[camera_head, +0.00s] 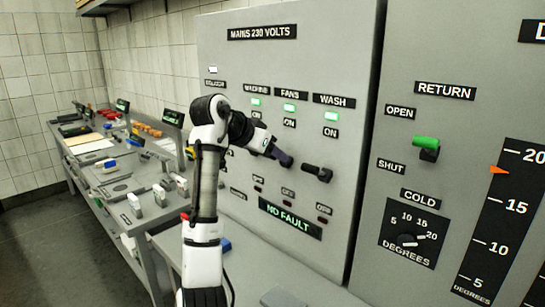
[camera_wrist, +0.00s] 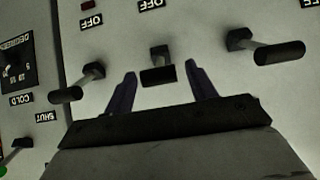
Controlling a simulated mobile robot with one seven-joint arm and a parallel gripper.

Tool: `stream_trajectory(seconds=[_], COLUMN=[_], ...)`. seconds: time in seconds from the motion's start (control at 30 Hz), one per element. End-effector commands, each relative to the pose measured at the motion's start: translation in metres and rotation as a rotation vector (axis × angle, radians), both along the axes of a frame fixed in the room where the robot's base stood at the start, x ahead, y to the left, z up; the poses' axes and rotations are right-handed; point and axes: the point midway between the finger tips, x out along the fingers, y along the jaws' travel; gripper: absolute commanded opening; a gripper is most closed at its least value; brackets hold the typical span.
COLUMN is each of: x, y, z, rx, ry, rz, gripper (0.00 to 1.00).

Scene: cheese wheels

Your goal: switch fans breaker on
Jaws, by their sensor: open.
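The FANS breaker sits in the row on the grey mains panel (camera_head: 290,50), under the FANS label (camera_head: 291,94). The green lamp (camera_head: 289,108) beside its ON label is lit. My gripper (camera_head: 284,158) hides its lever in the head view. In the upside-down wrist view, the dark FANS lever (camera_wrist: 158,74) sticks out between the two open fingers of my gripper (camera_wrist: 160,78). The fingers are apart, one on each side; contact is not visible. The lever's exact angle is hard to tell.
The WASH lever (camera_head: 318,173) is close on the right; it also shows in the wrist view (camera_wrist: 70,94). Another lever (camera_wrist: 278,53) is on the other side there. A green RETURN handle (camera_head: 427,146) and COLD dial (camera_head: 408,239) are further right. A cluttered bench (camera_head: 125,218) stands left.

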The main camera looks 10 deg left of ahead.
Motion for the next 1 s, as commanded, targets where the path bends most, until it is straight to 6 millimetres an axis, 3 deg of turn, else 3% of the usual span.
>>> stream_trajectory(seconds=[0.5, 1.0], x=[-0.067, -0.076], y=[0.050, 0.056], z=[0.065, 0.074], rx=[0.001, 0.001], ry=[-0.002, 0.000], rz=[0.002, 0.001], gripper=[0.56, 0.56])
